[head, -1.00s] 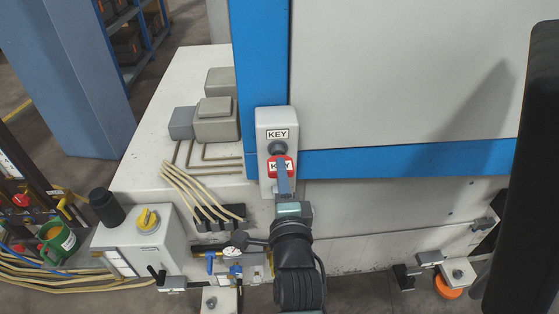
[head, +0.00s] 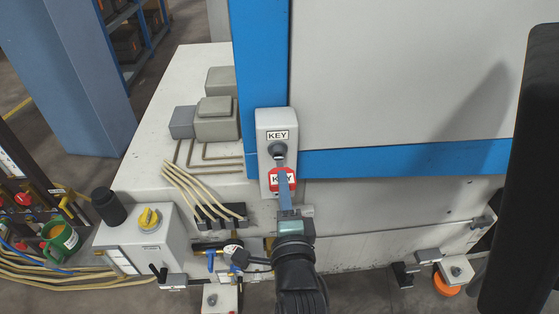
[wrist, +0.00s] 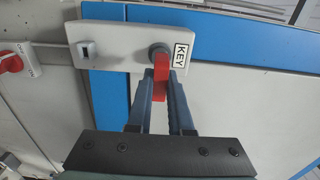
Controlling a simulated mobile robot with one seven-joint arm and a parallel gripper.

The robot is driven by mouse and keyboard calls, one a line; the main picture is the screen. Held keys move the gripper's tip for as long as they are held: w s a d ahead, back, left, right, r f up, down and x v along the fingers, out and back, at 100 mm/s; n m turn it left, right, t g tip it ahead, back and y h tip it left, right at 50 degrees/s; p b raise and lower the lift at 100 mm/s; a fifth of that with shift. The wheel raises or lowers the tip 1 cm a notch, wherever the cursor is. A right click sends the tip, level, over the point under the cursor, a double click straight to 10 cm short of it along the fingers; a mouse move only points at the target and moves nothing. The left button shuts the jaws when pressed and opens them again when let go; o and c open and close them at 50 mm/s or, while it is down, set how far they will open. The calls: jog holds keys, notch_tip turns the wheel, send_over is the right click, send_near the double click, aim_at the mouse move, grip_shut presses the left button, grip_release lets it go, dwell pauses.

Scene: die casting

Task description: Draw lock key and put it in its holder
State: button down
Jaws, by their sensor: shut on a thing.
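The red key with its tag (head: 281,181) is held between the fingers of my gripper (head: 283,172). My gripper is shut on it, and the wrist view shows the red tag (wrist: 161,75) between both fingertips. The dark round lock (head: 278,151) sits on the pale key box (head: 264,165), under a KEY label. The tag appears just below the lock in the head view and overlaps its edge in the wrist view; I cannot tell whether the key tip is clear of it. A small slotted holder (wrist: 87,50) shows left of the lock in the wrist view; my gripper and tag hide it in the head view.
A blue frame (head: 400,159) borders the white machine panel behind the box. The space before the box looks clear.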

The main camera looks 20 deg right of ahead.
jog(key=shift+s, duration=0.15)
jog(key=p+v, duration=0.1)
jog(key=v, duration=0.4)
notch_tip(320, 180, down, 13)
jog(key=b, duration=1)
jog(key=shift+w, duration=0.2)
jog(key=shift+x, duration=2.8)
jog(key=shift+x, duration=1.65)
jog(key=c, duration=0.7)
grip_release()
jog(key=shift+c, duration=0.2)
jog(key=shift+s, duration=0.1)
